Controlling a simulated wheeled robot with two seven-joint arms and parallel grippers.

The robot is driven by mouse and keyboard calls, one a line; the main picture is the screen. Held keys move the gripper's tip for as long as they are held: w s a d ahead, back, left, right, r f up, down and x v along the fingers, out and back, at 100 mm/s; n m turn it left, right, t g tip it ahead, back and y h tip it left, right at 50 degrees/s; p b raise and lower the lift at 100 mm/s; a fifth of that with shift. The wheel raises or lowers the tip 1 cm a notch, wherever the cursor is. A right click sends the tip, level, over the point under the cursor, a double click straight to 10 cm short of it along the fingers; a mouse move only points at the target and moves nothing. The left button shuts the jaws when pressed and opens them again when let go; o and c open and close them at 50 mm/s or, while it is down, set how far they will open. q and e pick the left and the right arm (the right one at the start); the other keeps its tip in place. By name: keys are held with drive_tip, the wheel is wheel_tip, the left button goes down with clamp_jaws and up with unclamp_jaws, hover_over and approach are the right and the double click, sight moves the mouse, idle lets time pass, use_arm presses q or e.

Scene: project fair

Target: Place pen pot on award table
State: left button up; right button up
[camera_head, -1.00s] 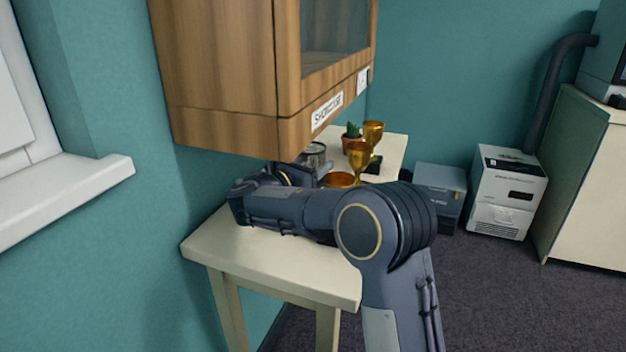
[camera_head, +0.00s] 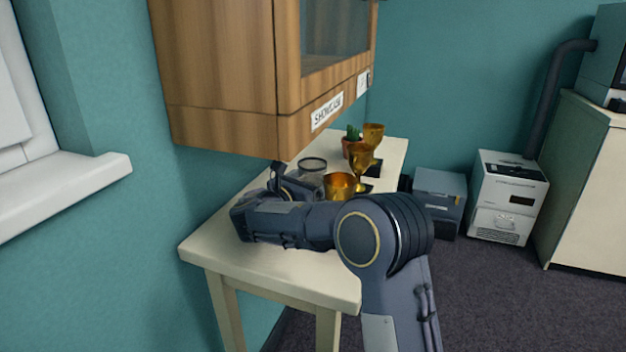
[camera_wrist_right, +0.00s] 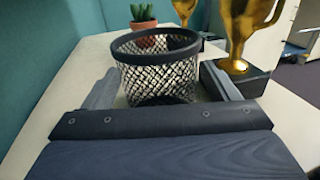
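The pen pot (camera_head: 312,170) is a dark-rimmed wire-mesh cup standing upright on the pale award table (camera_head: 220,250), below the showcase. In the right wrist view, the pot (camera_wrist_right: 157,75) is straight ahead, empty as far as I can see. My right gripper (camera_wrist_right: 160,85) has its fingers apart, one on each side of the pot, with narrow gaps at its sides. In the head view, my right gripper (camera_head: 288,180) is partly hidden by its own arm, beside the pot. My left gripper is not in view.
Gold trophies (camera_head: 340,184) stand close right of the pot; one (camera_wrist_right: 245,35) is beside the right finger. A potted cactus (camera_head: 353,148) is behind. The wooden showcase (camera_head: 225,70) hangs low overhead. The table's near end is clear.

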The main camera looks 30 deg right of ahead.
drive_tip(key=shift+r, duration=0.15)
drive_tip(key=shift+s+a+r, duration=0.1)
drive_tip(key=shift+s+a, duration=0.05)
drive_tip(key=shift+a, duration=0.2)
drive_tip(key=p+v, duration=0.2)
drive_tip(key=v, duration=0.9)
drive_tip(key=shift+s+a+p, duration=0.1)
drive_tip(key=shift+p, duration=0.25)
